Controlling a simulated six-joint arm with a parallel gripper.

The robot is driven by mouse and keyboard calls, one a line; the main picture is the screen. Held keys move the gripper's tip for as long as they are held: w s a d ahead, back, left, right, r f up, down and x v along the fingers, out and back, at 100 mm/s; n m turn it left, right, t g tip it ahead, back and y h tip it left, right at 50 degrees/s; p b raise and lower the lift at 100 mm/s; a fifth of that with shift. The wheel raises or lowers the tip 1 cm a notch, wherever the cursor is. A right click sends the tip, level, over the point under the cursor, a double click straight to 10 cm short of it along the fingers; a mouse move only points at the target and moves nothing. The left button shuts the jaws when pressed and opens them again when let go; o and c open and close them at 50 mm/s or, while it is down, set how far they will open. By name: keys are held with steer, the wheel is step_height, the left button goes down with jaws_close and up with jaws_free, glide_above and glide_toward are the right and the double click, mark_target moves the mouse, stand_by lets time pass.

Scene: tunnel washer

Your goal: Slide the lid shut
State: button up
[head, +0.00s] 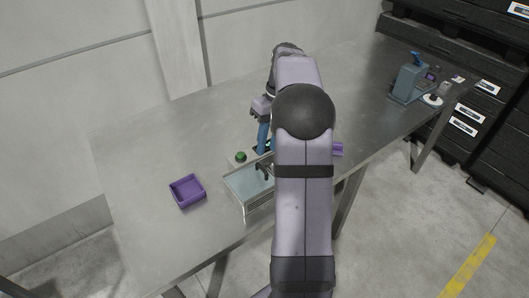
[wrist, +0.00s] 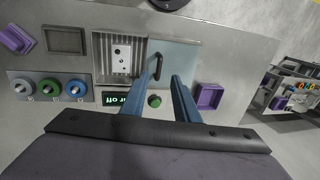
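The lid is a pale translucent panel (wrist: 185,58) with a dark bar handle (wrist: 158,66); in the head view the lid (head: 243,184) and handle (head: 264,170) also show. In the wrist view the lid covers the right part of the washer, and the ribbed chamber (wrist: 103,68) on the left is uncovered. A white dotted piece (wrist: 121,58) lies in the chamber. My gripper (wrist: 162,74) has its blue fingers apart, with the handle between their tips in the picture; I cannot tell whether they touch it. In the head view my arm hides part of the washer and gripper.
A green button (wrist: 155,101) and lit display (wrist: 114,99) sit along the washer's edge. A purple bin (wrist: 208,97) stands to the right, several knobs (wrist: 48,87) and a grey square tray (wrist: 65,40) to the left. A grey-blue device (head: 408,82) stands at the table's far right.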

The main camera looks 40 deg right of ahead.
mark_target(263, 168)
steer(key=shift+a+f+p, duration=0.2)
steer(key=shift+f+p, duration=0.15)
steer(key=shift+f, duration=0.85)
steer(key=shift+a+f+p, duration=0.25)
steer(key=shift+f+p, duration=0.05)
steer(key=shift+f, duration=0.85)
steer(key=shift+a+f+p, duration=0.2)
steer(key=shift+f+p, duration=0.15)
steer(key=shift+f, duration=0.85)
jaws_close()
